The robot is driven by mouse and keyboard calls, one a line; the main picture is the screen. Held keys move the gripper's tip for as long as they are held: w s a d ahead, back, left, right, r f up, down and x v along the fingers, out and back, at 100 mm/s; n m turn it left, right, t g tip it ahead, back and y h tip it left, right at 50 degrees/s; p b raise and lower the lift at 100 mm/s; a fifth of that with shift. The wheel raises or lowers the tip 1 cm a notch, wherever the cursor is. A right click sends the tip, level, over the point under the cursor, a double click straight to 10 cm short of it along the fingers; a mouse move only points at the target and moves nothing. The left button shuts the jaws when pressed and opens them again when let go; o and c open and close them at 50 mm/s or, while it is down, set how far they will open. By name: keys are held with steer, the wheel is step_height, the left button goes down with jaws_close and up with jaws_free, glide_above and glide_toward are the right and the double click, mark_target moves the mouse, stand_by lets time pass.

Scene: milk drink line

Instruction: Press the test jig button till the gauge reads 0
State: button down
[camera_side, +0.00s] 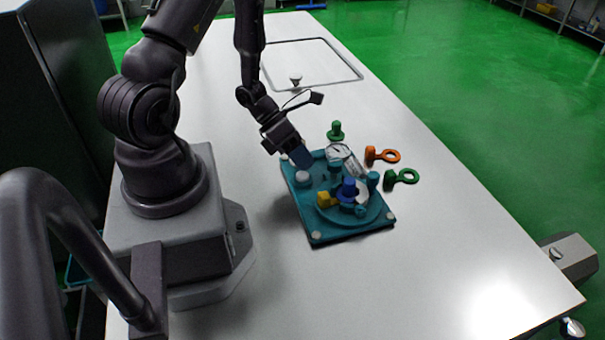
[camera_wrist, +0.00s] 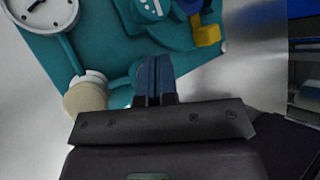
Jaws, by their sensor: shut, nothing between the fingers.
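The test jig is a teal plate (camera_side: 350,235) on the white table, also in the wrist view (camera_wrist: 110,40). Its round gauge (camera_side: 338,152) has a white face and stands at the far side; in the wrist view the gauge (camera_wrist: 42,12) is cut off at the top left, and I cannot read its value. A pale round cap (camera_side: 302,176), which looks like the button, is at the jig's left side; it also shows in the wrist view (camera_wrist: 86,98). My gripper (camera_side: 303,162) is shut and empty, close above and beside the cap. Its blue fingertips (camera_wrist: 155,62) sit right of the cap; I cannot tell whether they touch the jig.
The jig also carries a blue knob (camera_side: 348,187) and a yellow part (camera_side: 325,199). A green peg (camera_side: 336,130), an orange ring piece (camera_side: 384,155) and a green ring piece (camera_side: 403,177) lie behind and right of it. The table's front right is clear.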

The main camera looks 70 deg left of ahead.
steer(key=shift+f, duration=0.35)
steer(key=shift+f, duration=0.45)
stand_by(0.5)
steer(key=shift+r, duration=0.85)
steer(key=shift+r, duration=0.1)
steer(key=shift+r, duration=2.45)
